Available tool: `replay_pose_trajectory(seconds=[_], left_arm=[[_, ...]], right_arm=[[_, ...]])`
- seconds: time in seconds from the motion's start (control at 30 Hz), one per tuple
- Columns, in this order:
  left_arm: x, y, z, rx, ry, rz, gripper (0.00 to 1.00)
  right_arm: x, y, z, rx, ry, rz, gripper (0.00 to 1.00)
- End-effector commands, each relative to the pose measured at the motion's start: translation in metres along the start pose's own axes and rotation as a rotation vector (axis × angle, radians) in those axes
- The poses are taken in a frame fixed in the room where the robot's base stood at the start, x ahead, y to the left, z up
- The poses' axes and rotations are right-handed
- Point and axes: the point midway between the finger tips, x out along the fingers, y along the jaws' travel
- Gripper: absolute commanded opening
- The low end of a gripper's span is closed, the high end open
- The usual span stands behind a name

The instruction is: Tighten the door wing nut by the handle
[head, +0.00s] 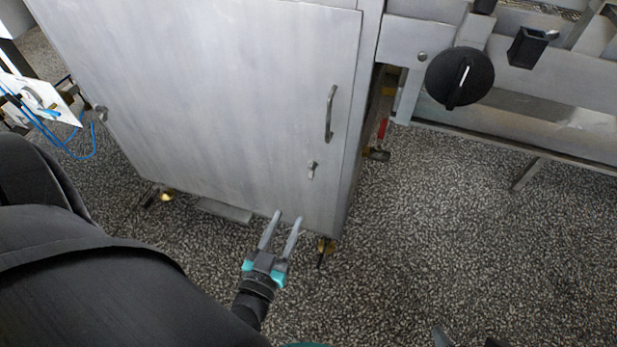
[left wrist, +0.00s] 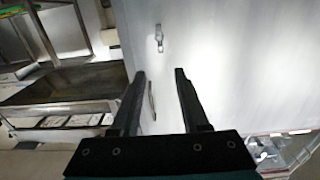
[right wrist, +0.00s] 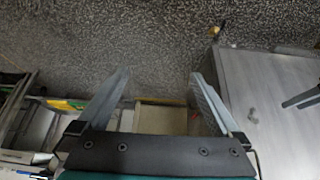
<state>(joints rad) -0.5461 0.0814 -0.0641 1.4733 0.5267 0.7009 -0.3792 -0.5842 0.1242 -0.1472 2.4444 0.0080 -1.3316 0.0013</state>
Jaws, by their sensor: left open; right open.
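The cabinet door (head: 215,100) is a large grey metal panel. A vertical bar handle (head: 330,113) sits near its right edge. The small wing nut (head: 312,169) is just below the handle. My left gripper (head: 279,216) is open and empty, below and left of the wing nut in the head view, apart from it. In the left wrist view the wing nut (left wrist: 159,38) shows beyond the fingertips, and the handle (left wrist: 152,100) shows between the fingers. My right gripper (head: 464,340) is at the bottom edge of the head view; its open, empty fingers show in the right wrist view (right wrist: 160,88).
A machine frame with a black knob (head: 460,77) stands at the right. Another small fitting (head: 102,113) is at the door's left edge. Blue tubing (head: 70,140) hangs at the far left. The speckled floor (head: 480,230) is clear at the lower right.

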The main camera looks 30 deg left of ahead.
Motion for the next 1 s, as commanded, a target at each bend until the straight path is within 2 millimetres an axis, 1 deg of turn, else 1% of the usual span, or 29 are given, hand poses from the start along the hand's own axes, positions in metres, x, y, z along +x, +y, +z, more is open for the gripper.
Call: replay_pose_trajectory(seconds=[0.17,0.6,1.0], left_arm=[[0.008,-0.001,-0.001,0.0,0.009,-0.004,0.45],[0.052,-0.001,-0.001,-0.001,0.009,-0.003,0.45],[0.089,-0.001,-0.001,0.0,0.008,-0.003,0.45]], right_arm=[[0.003,-0.004,-0.004,-0.003,0.037,-0.01,1.0],[0.022,-0.029,-0.028,-0.009,0.268,-0.075,1.0],[0.027,-0.053,-0.046,0.005,0.486,-0.141,1.0]])
